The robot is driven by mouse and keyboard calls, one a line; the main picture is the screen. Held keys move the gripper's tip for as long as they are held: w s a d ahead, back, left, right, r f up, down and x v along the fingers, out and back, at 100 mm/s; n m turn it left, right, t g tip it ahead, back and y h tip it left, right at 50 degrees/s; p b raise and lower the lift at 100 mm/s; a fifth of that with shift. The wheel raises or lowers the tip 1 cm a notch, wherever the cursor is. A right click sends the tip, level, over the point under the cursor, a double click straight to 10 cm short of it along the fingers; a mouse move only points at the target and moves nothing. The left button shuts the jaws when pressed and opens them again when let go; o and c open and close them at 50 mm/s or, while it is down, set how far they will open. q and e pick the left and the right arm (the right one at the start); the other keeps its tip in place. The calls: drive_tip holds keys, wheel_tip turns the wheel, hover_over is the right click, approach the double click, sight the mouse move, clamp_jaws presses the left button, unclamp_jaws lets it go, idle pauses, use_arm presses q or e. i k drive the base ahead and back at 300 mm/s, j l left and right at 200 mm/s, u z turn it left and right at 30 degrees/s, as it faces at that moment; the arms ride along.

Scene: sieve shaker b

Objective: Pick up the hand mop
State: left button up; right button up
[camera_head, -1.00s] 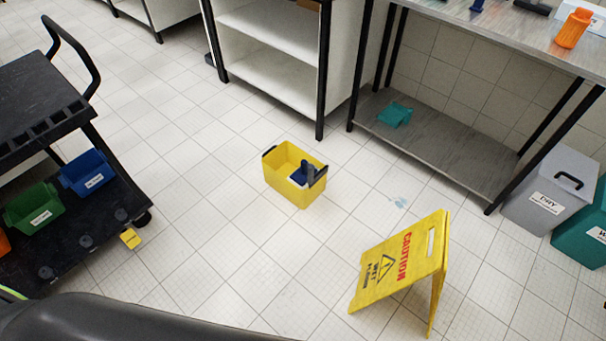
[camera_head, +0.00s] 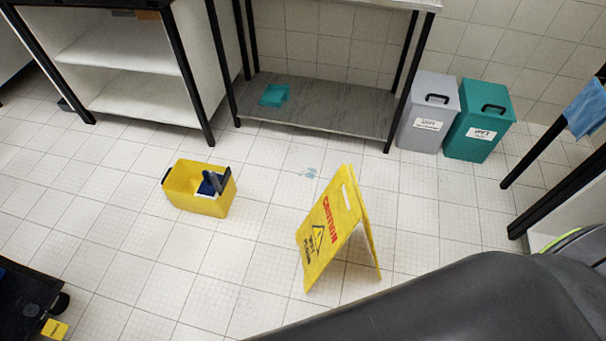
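A blue and dark thing with an upright dark handle (camera_head: 213,183), which looks like the hand mop, stands inside a yellow bucket (camera_head: 184,199) on the tiled floor, left of the middle. Its lower part is hidden by the bucket wall. A black handle piece sits at the bucket's right rim. Neither of my grippers shows in the view. A dark grey arm part of mine fills the lower right.
A yellow caution sign (camera_head: 333,230) stands on the floor right of the bucket. Grey (camera_head: 429,112) and teal (camera_head: 480,122) bins stand at right. A black cart (camera_head: 22,305) is lower left. Floor around the bucket is clear.

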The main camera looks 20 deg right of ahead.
sight(206, 189)
drive_tip(key=z, duration=0.8)
drive_tip(key=i+j+z, duration=0.2)
drive_tip(key=j+z, duration=0.25)
drive_tip(key=j, duration=0.3)
drive_tip(key=j+z, duration=0.4)
drive_tip(key=j, duration=0.3)
drive_tip(key=j+z, duration=0.45)
drive_tip(key=j, duration=0.85)
drive_tip(key=k+j, duration=0.15)
drive_tip(key=j, duration=0.9)
drive_tip(key=k+j+z, duration=0.1)
drive_tip(key=j, duration=0.4)
